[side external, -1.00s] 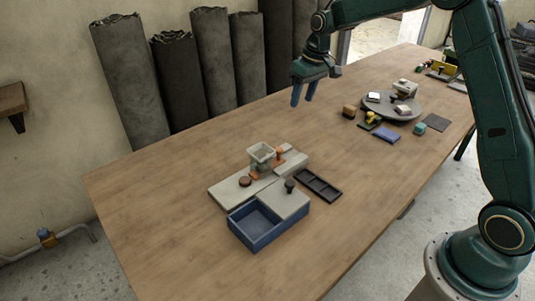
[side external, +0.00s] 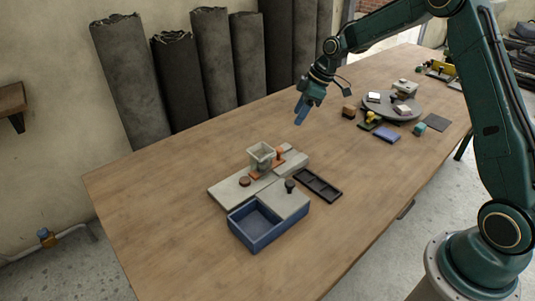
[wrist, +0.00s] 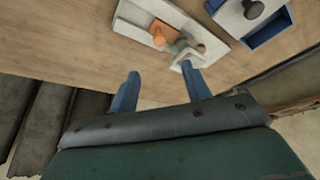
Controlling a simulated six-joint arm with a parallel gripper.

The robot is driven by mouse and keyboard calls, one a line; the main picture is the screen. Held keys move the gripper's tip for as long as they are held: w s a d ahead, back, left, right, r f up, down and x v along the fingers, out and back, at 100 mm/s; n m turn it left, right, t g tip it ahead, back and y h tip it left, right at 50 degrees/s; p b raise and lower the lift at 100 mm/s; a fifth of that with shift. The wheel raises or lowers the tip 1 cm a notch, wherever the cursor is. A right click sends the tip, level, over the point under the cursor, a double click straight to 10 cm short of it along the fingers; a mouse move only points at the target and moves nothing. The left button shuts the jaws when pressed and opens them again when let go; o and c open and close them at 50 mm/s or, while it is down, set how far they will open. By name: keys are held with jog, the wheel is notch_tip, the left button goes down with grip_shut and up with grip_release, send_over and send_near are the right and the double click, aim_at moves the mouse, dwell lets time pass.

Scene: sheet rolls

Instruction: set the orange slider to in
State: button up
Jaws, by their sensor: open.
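The orange slider (side external: 280,153) has an upright knob and sits on a pale grey panel (side external: 231,192) on the table. In the side view a grey square cup (side external: 261,155) stands close to its left and hides part of it. The orange slider also shows in the wrist view (wrist: 158,36), near the top, with the cup beside it. My gripper (side external: 299,121) is in the air above the table, beyond and to the right of the panel, apart from the slider. Its blue fingers (wrist: 159,90) are spread and hold nothing.
A blue open box (side external: 254,228) with a grey lid and dark knob (side external: 290,185) adjoins the panel. A black divided tray (side external: 318,185) lies to its right. A round turntable (side external: 405,112) with small blocks stands farther back.

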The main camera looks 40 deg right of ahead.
aim_at(279, 149)
jog(key=x, duration=1.3)
jog(key=shift+a+f, duration=0.1)
jog(key=shift+f, duration=0.15)
jog(key=shift+c, duration=0.2)
